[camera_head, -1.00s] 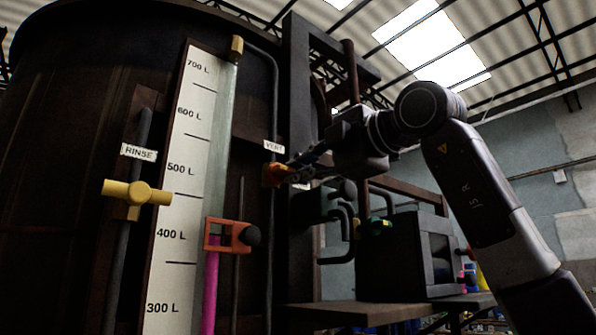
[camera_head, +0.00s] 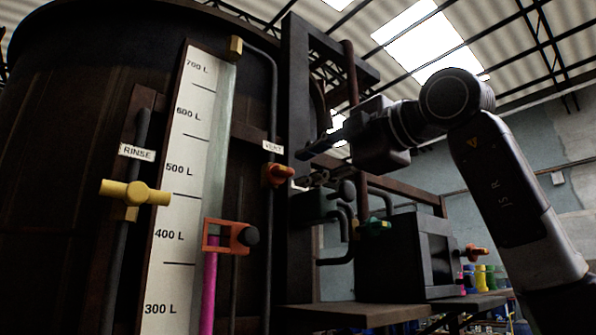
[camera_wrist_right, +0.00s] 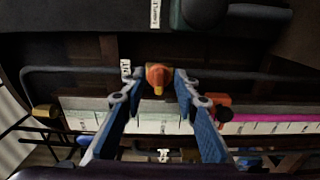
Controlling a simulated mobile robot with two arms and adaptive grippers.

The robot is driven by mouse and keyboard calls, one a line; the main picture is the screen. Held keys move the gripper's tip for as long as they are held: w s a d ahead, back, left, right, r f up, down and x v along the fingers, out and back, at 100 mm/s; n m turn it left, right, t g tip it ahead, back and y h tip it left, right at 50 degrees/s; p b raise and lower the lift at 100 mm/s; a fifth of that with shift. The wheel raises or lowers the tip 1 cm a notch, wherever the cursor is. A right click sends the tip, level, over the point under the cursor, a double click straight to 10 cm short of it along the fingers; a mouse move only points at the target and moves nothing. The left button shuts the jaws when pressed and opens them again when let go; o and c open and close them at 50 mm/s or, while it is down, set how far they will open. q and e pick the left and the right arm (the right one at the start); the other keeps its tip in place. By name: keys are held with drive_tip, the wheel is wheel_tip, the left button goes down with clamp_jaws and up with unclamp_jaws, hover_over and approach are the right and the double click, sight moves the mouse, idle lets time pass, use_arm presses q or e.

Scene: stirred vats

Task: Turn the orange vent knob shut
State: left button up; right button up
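The orange vent knob (camera_head: 277,174) sits on a dark vertical pipe on the vat, below the VENT label (camera_head: 272,147). It also shows in the right wrist view (camera_wrist_right: 158,77), beyond and between the fingertips. I cannot tell from its angle whether the vent is shut. My right gripper (camera_head: 304,168) is open and empty, its blue-padded fingers spread to the right of the knob and apart from it. In the right wrist view my right gripper (camera_wrist_right: 159,85) shows both fingers with a clear gap. My left gripper is not in view.
A yellow rinse valve (camera_head: 136,193) is at the left of the level scale (camera_head: 180,180). An orange bracket with a black knob (camera_head: 231,236) sits on the gauge tube below the vent knob. Dark pipes and a dark box (camera_head: 400,258) stand at the right on a shelf (camera_head: 370,312).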

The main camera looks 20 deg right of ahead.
drive_tip(key=v, duration=0.8)
drive_tip(key=shift+s+d, duration=0.2)
drive_tip(key=shift+s, duration=0.05)
